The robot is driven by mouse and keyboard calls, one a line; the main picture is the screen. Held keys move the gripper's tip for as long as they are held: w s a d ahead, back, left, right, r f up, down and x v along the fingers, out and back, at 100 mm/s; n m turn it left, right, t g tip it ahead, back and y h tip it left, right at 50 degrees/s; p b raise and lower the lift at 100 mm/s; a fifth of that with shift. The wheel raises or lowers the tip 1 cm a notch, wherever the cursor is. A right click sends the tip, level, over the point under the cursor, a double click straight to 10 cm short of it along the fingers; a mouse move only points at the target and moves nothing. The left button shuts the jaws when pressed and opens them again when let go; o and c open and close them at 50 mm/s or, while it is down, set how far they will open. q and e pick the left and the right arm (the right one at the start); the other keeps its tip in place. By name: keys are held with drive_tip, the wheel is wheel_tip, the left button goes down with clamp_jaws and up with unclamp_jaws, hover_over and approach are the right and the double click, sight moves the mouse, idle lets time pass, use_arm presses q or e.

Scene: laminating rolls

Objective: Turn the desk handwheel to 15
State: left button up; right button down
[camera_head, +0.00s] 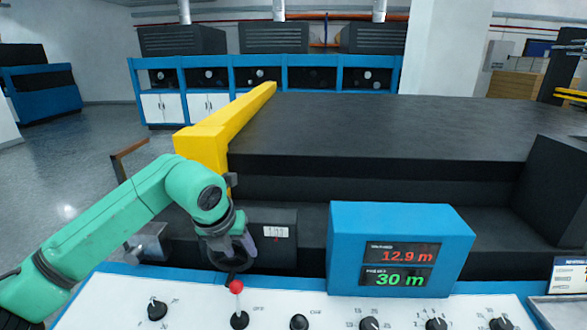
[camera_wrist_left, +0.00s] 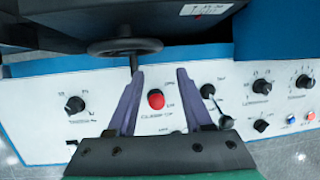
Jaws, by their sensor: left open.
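The desk handwheel (camera_wrist_left: 125,46) is a dark ring with a shaft, in the left wrist view beyond my left fingertip. In the head view it is mostly hidden behind my left gripper (camera_head: 232,248). I cannot tell whether a finger touches the wheel. A small white counter plate (camera_head: 276,231) sits on the dark housing just right of the gripper; its digits are too small to read surely. My right gripper is not in view.
A blue display box (camera_head: 400,225) reads 12.9 m in red and 30 m in green. A red-topped control (camera_head: 236,287) stands close below my left gripper. Several black knobs, including one at the left (camera_head: 157,310), line the white panel. A yellow beam (camera_head: 203,148) rises behind.

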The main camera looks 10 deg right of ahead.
use_arm(q)
drive_tip(key=b+v, duration=0.2)
drive_tip(key=v, duration=0.6)
drive_tip(key=s+d+r+m+h, duration=0.1)
drive_tip(key=s+d+r+h, duration=0.3)
drive_tip(key=d+r+h, duration=0.7)
wheel_tip(320, 180, up, 3)
drive_tip(key=shift+d+f+g, duration=0.1)
drive_tip(key=shift+d+g, duration=0.3)
drive_tip(key=shift+d, duration=0.2)
